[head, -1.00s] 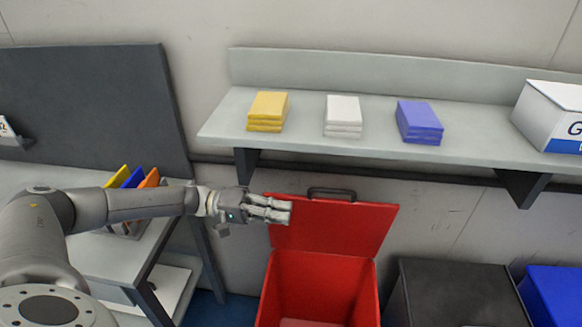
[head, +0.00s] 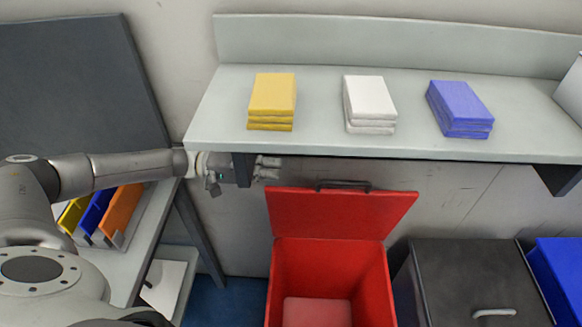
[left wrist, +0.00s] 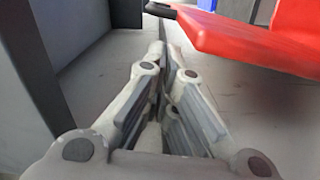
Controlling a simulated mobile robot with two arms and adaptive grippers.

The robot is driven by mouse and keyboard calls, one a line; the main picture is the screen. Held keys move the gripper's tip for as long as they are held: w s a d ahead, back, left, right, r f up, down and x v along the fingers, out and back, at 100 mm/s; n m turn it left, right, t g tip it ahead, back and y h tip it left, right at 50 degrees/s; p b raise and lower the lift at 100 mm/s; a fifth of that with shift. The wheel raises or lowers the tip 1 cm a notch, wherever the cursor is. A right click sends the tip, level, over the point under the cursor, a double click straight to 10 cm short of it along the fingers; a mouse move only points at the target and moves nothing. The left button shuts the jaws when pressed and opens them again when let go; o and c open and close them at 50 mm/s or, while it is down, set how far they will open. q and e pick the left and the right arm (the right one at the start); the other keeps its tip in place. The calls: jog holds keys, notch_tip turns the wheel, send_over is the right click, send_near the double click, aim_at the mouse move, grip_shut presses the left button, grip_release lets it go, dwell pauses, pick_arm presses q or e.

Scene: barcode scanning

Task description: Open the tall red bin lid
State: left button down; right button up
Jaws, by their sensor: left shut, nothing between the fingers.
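The tall red bin (head: 375,275) stands on the floor below the wall shelf, its inside visible from above. Its red lid (head: 340,215) is raised and leans back towards the wall, with a dark handle (head: 343,185) on its top edge. My left gripper (head: 270,168) is shut and empty, just under the shelf's front edge, above and left of the lid and apart from it. In the left wrist view the closed fingers (left wrist: 165,65) point along the wall, with the red lid (left wrist: 240,40) to their right. My right gripper is out of view.
The wall shelf (head: 225,105) carries yellow (head: 272,98), white (head: 369,103) and blue (head: 460,107) stacks close above my left gripper. A black bin (head: 465,275) and a blue bin (head: 562,265) stand right of the red one. A side table with coloured folders (head: 100,213) is at left.

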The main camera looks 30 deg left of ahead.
pick_arm(q)
jog(key=p+x, duration=0.1)
jog(key=x, duration=0.7)
jog(key=shift+d, duration=0.25)
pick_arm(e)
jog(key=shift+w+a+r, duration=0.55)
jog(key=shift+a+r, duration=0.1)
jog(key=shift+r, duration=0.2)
pick_arm(q)
jog(key=shift+w, duration=0.1)
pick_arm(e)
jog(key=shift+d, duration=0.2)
pick_arm(q)
jog(key=s+d+f+m+p, duration=0.1)
jog(key=s+d+m+p, duration=0.2)
jog(key=s, duration=0.5)
jog(key=shift+f+p, duration=0.35)
jog(key=shift+p, duration=0.15)
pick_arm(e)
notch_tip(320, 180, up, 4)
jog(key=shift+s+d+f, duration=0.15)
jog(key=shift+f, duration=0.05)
pick_arm(q)
jog(key=shift+d, duration=0.15)
